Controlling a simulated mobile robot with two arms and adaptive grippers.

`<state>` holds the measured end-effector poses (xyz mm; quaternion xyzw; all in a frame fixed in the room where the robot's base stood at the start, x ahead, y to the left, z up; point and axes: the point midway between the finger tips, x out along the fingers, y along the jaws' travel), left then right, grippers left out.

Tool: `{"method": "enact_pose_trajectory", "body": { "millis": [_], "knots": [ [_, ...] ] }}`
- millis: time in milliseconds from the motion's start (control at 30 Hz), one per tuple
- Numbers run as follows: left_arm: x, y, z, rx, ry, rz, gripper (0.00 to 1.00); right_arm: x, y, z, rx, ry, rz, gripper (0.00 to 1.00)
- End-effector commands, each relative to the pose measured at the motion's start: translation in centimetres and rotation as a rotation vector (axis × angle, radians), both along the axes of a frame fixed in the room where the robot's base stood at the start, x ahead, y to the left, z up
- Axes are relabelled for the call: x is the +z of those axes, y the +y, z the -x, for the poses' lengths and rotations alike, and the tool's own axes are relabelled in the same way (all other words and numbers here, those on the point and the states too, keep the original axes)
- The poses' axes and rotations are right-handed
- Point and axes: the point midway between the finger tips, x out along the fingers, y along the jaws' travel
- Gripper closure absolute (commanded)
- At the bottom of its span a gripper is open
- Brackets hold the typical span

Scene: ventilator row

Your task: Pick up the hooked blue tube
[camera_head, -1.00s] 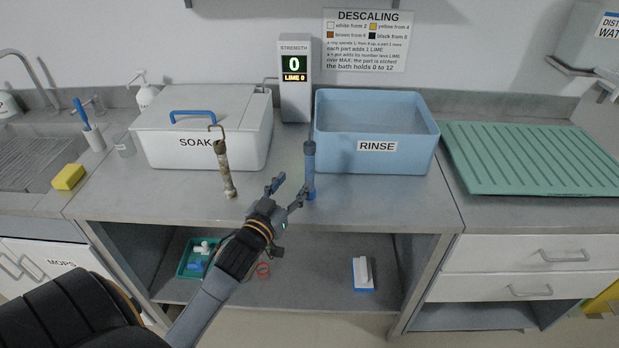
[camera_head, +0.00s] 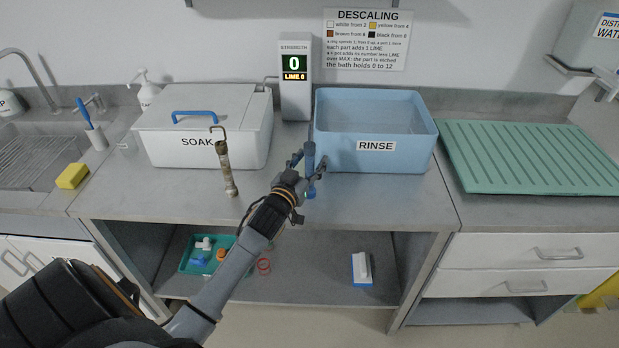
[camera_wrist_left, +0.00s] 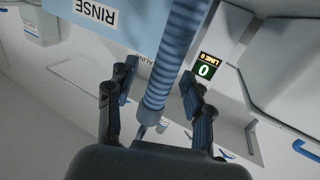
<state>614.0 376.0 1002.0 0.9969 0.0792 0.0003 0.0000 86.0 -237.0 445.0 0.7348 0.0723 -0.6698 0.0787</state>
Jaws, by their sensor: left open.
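The blue tube (camera_head: 310,157) stands upright on the counter in front of the rinse tub; I cannot make out a hook on it in the head view. In the left wrist view the ribbed blue tube (camera_wrist_left: 170,55) runs between the two fingers. My left gripper (camera_head: 308,166) is open, with one finger on each side of the tube; in the wrist view (camera_wrist_left: 157,90) gaps show between the pads and the tube. My right gripper is in neither view.
A crusted tube with a brown hook (camera_head: 226,172) stands to the left. Behind are the white SOAK box (camera_head: 245,150), the strength display (camera_head: 295,95) and the blue RINSE tub (camera_head: 420,152). A green ribbed mat (camera_head: 530,155) lies right. The counter between the tubes is clear.

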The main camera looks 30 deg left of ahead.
Motion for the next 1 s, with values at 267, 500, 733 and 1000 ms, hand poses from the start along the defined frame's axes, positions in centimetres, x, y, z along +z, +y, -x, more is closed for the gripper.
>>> {"method": "enact_pose_trajectory", "body": {
  "millis": [267, 500, 733, 1000],
  "knots": [
    [0.0, 0.0, 0.0, 0.0, 0.0, 0.0, 0.99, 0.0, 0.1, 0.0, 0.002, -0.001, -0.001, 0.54],
    [0.0, 0.0, 0.0, 0.0, 0.0, 0.0, 1.0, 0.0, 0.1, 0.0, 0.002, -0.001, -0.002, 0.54],
    [0.4, 0.0, 0.0, 0.0, -0.001, -0.001, 1.0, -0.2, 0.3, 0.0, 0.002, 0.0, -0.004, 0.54],
    [4.4, -0.3, 1.2, -0.001, -0.004, -0.003, 1.0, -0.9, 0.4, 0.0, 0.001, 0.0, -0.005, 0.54]
  ]
}}
